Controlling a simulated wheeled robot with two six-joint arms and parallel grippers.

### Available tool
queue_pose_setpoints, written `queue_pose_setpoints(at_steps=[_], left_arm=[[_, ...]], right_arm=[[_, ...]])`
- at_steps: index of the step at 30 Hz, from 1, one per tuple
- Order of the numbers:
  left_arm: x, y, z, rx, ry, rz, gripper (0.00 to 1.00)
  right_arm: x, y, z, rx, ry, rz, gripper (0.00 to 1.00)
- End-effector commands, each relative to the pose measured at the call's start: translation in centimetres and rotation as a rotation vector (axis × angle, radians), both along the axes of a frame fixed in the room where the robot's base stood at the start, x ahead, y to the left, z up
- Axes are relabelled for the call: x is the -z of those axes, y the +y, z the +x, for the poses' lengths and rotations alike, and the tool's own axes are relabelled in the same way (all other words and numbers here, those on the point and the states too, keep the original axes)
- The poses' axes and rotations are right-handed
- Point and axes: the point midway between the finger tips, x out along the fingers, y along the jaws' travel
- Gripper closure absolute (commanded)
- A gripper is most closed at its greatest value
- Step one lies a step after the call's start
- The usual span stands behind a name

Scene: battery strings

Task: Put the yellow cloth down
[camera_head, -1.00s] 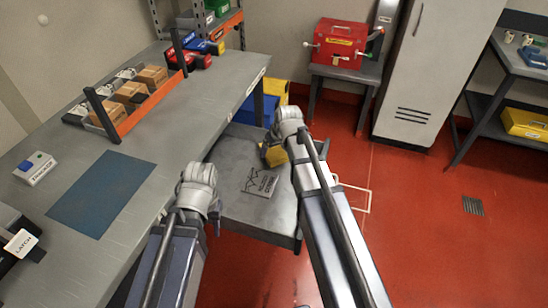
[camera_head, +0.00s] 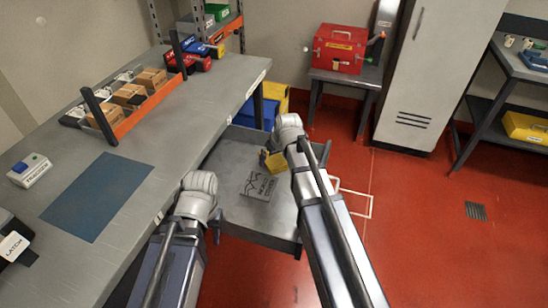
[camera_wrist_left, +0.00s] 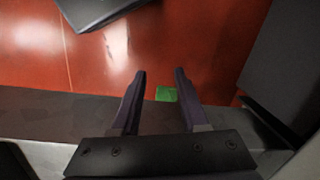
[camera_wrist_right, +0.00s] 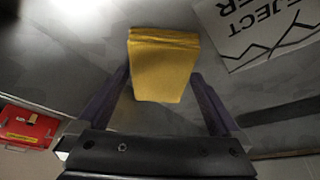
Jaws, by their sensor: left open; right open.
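The yellow cloth (camera_head: 273,161) is at the far end of a grey tray-like surface (camera_head: 236,205) beside the bench. In the right wrist view the cloth (camera_wrist_right: 163,68) looks like a folded, upright pad between my right gripper's fingers (camera_wrist_right: 161,76). These fingers are open, with a gap on each side of the cloth. I cannot tell exactly how the cloth rests on the grey surface. My left gripper (camera_wrist_left: 160,74) is open and empty by the bench edge, above red floor. In the head view my wrists largely hide both grippers.
A printed plate (camera_head: 259,185) marked "REJECT" lies on the grey surface near the cloth. The bench (camera_head: 150,200) with a blue mat (camera_head: 98,196) is at left. Blue and yellow bins (camera_head: 250,112) stand behind. A red box (camera_head: 340,47) sits on a stand. Red floor is clear at right.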

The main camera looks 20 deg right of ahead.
Motion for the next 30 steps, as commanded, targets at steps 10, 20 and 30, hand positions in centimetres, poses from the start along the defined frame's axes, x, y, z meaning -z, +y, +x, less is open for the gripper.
queue_pose_setpoints(at_steps=[10, 20, 30], left_arm=[[-2.5, 0.0, 0.0, 0.0, 0.0, 0.0, 0.56], [-7.5, 0.0, 0.0, -0.001, 0.0, 0.0, 0.56], [-11.3, 0.0, 0.0, -0.001, 0.0, 0.0, 0.56]], right_arm=[[-2.5, -0.1, -0.8, 0.0, 0.0, 0.0, 0.0], [-7.5, -0.5, -2.8, 0.001, 0.0, 0.0, 0.0], [-11.3, -0.9, -4.5, 0.001, 0.0, 0.0, 0.0]])
